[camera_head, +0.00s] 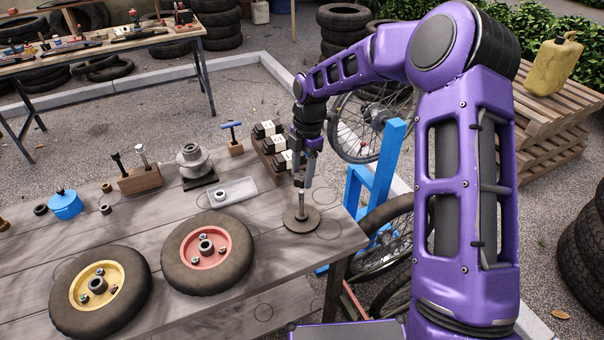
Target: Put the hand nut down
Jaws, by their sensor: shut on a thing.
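My gripper (302,182) points down over the right end of the wooden table. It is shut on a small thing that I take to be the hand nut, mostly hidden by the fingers. Directly below stands a round brown disc (301,221) with a thin upright post in its middle. The post reaches up to the fingertips; I cannot tell whether the held thing touches it. A pale grey tray (240,186) lies to the left of the disc, with a small grey ring-shaped piece (220,195) on it.
A red-hubbed wheel (207,252) and a yellow-hubbed wheel (100,299) lie at the table's front. Behind the tray are a stepped grey cone stack (194,160), a blue T-handle (232,131) and several small boxes (272,142). A blue stand (382,180) rises beyond the right edge.

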